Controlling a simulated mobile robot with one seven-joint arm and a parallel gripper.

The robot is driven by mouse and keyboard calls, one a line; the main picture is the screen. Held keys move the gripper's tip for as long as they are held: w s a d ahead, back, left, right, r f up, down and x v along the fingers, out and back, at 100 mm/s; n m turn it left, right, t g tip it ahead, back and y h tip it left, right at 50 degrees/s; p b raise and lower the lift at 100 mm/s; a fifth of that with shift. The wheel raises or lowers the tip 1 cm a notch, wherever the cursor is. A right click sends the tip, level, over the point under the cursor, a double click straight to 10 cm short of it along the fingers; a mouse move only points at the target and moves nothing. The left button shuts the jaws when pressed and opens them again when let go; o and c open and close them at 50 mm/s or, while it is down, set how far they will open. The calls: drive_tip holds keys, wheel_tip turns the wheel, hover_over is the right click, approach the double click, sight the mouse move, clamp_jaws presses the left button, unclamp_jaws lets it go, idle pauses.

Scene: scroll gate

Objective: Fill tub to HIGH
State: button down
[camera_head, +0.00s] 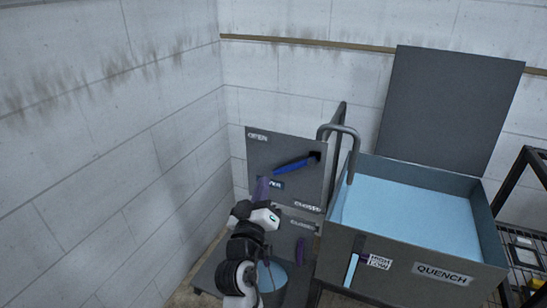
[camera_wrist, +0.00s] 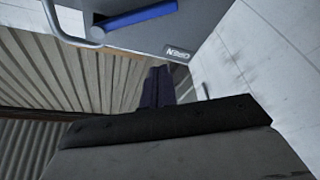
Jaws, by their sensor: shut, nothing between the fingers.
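The grey QUENCH tub (camera_head: 440,278) stands at the right and holds light blue liquid (camera_head: 412,220). Its front gauge (camera_head: 351,270) shows a light blue column with a dark part above, beside the HIGH and LOW labels (camera_head: 380,262). The top of the column looks close to the marks; exact level is too small to tell. A blue lever (camera_head: 293,164) on the grey panel points left, slightly down, between the OPEN and CLOSED labels. It also shows at the top of the wrist view (camera_wrist: 140,18). My gripper (camera_head: 262,188) is shut and empty, below and left of the lever, apart from it.
A grey curved spout (camera_head: 340,131) reaches over the tub's left side. A purple lever (camera_head: 300,250) hangs on the lower panel. A bucket (camera_head: 270,284) stands behind my arm, partly hidden. A dark rack (camera_head: 525,240) is at the right. Block walls close the left and back.

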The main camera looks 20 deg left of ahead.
wheel_tip(320, 180, up, 3)
drive_tip(key=p, duration=0.4)
hover_over(279, 170)
drive_tip(key=s+a, duration=0.2)
drive_tip(key=d+f, duration=0.1)
drive_tip(key=f, duration=0.1)
drive_tip(key=d+f, duration=0.1)
drive_tip(key=shift+w+d+f, duration=0.2)
drive_tip(key=shift+d+f, duration=0.15)
drive_tip(key=shift+f, duration=0.05)
drive_tip(key=shift+a+f+n, duration=0.1)
drive_tip(key=shift+n, duration=0.2)
